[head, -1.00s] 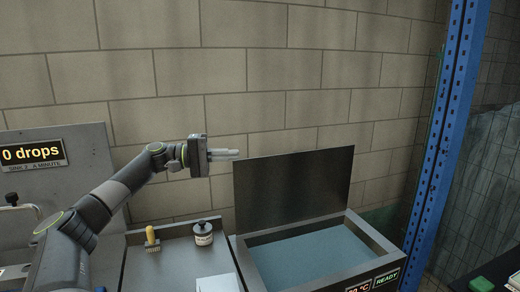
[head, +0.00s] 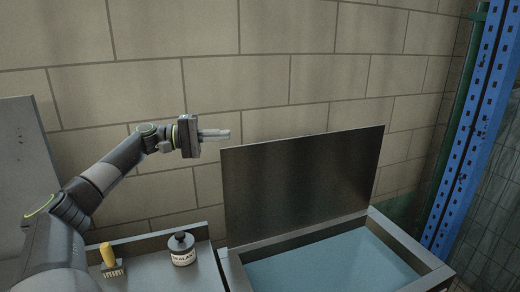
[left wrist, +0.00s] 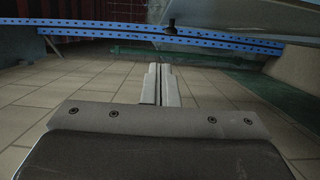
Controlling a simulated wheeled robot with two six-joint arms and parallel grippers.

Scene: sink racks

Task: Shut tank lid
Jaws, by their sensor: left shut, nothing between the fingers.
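The tank (head: 405,238) stands at the lower right in the head view, with pale blue liquid inside. Its dark flat lid (head: 302,185) stands open, nearly upright along the back edge. My left gripper (head: 228,135) is shut and empty, pointing right, just above and left of the lid's upper left corner. In the left wrist view its closed fingers (left wrist: 160,85) point ahead along the block wall. I cannot tell whether the gripper is in front of or behind the lid's plane. My right gripper is in neither view.
A yellow-handled brush (head: 110,258) and a labelled sealant bottle (head: 181,249) stand on the metal counter (head: 150,270) left of the tank. A blue perforated post (head: 478,140) rises at the right. The block wall is close behind.

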